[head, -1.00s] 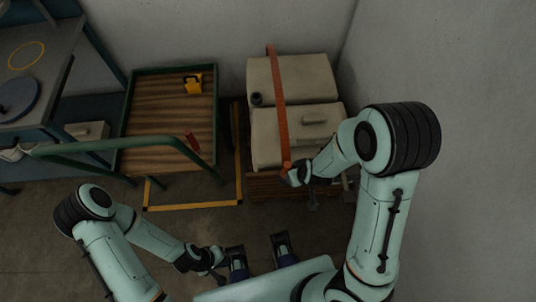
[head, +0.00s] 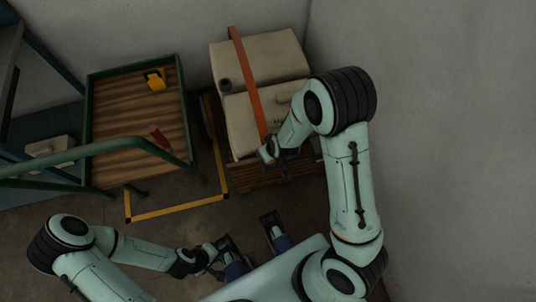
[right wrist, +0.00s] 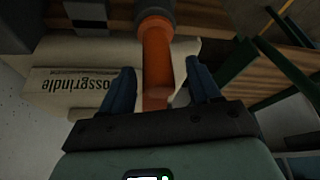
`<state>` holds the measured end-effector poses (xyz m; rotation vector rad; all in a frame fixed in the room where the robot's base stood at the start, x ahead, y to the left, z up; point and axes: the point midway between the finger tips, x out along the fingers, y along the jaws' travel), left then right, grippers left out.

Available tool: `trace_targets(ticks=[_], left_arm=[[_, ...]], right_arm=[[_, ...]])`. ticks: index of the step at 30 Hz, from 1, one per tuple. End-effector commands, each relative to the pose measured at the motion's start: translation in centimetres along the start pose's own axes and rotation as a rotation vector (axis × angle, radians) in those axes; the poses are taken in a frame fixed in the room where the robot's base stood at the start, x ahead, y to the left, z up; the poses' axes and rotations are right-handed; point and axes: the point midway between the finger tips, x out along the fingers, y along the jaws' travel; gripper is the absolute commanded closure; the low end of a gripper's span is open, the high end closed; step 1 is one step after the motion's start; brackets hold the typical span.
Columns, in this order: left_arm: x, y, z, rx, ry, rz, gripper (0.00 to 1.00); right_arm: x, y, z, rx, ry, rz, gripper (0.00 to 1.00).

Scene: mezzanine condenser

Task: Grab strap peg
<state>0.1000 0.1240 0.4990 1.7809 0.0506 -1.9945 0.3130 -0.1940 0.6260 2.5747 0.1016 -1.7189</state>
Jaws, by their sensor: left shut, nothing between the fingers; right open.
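The orange strap (head: 247,82) runs over two pale sacks (head: 262,60) in the head view. Its near end meets my right gripper (head: 267,152), which hides the peg there. In the right wrist view, an orange peg-like piece (right wrist: 157,60) with a grey collar (right wrist: 155,12) lies between the two blue fingers of my right gripper (right wrist: 162,92). The fingers are open, with a gap on each side of the piece. My left gripper (head: 218,258) is shut and empty, low in the head view and away from the sacks.
The sacks lie on a wooden pallet (head: 262,176) close to the wall. To its left stands a green-framed cart (head: 110,105) with a wooden deck, a yellow item (head: 155,80) and a red item (head: 159,137). A yellow-edged outline (head: 180,208) lies on the floor.

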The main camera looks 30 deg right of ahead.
Motion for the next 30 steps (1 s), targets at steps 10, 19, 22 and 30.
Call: trace_targets(ticks=[10,19,22,30], left_arm=[[0.7,-0.1,-0.5,0.002,0.014,0.003,1.0],[0.7,-0.1,-0.5,0.002,0.013,0.003,1.0],[0.7,-0.1,-0.5,0.002,0.013,0.003,1.0],[0.6,-0.1,-0.4,0.002,0.011,0.003,1.0]], right_arm=[[2.8,0.1,0.0,0.001,0.0,0.0,0.38],[2.7,0.1,0.1,0.0,0.0,0.0,0.96],[2.7,0.1,0.0,0.0,0.0,0.0,0.98],[2.4,0.1,-0.1,0.0,0.001,0.0,0.98]])
